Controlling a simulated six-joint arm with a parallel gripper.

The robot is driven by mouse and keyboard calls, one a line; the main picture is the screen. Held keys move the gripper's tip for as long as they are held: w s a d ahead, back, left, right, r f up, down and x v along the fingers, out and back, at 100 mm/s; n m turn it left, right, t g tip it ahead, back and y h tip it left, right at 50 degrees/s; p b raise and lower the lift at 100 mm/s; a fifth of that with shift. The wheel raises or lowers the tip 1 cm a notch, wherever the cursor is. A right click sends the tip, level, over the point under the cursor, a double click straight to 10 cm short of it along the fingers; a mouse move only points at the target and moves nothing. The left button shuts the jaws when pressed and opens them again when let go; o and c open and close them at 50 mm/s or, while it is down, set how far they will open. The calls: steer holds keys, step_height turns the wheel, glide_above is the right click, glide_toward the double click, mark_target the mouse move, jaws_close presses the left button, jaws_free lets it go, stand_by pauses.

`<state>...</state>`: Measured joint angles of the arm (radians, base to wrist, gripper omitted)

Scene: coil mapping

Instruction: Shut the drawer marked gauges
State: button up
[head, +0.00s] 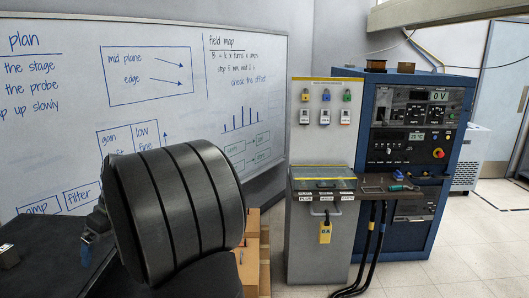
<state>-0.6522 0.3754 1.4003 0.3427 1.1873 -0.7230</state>
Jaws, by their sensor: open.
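I see no drawer that I can read as marked gauges in this head view. The grey cabinet (304,243) in the middle has a row of small white labels (326,198) under its glass-topped box, too small to read surely. A yellow tag (325,233) hangs on its front. I cannot make out my gripper or its fingertips in this view.
A large dark banded cylinder (180,210) fills the near left and hides what is behind it. The floor (450,260) at right is clear.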

steer(key=shift+s+a+r, duration=0.1)
steer(key=shift+a+r, duration=0.05)
steer(key=shift+a, duration=0.1)
